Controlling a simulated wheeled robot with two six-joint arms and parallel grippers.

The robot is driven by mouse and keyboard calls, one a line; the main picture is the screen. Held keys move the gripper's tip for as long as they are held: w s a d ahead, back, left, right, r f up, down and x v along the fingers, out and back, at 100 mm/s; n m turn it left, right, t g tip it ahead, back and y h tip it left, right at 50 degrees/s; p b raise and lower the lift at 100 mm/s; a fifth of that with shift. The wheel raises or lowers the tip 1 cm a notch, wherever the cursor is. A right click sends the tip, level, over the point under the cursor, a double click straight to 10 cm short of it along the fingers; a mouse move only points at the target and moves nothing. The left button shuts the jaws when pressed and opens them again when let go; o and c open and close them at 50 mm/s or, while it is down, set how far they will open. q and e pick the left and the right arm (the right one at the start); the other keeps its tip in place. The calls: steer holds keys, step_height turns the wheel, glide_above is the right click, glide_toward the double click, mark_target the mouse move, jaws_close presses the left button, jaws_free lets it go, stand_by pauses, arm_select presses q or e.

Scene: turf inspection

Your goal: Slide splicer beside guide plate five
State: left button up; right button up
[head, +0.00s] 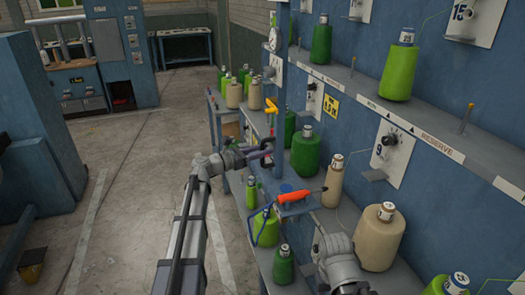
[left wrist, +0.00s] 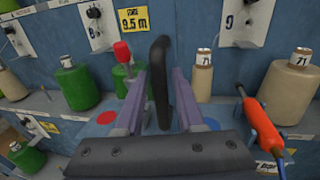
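My left gripper (head: 266,149) is over the front of the lower shelf. In the left wrist view a dark curved bar (left wrist: 160,75) stands between its fingers; whether they press on it is unclear. An orange-handled tool (head: 293,196) with a dark tip lies on a small blue ledge, right of the fingers in the left wrist view (left wrist: 262,122). I cannot tell which of these is the splicer. White guide plates are on the blue wall, one marked 9 (head: 392,150) and one marked 15 (head: 471,20). No plate reading five is legible. Only my right arm's links show.
Green and cream yarn cones crowd the shelves, including a cream one (head: 380,236) near my right arm and a green one (head: 305,152) behind the left gripper. A yellow 9.5 m sign (left wrist: 133,19) is on the wall. Open concrete floor (head: 130,190) lies left.

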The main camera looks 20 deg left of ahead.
arm_select(q)
jaws_close()
stand_by(1.1)
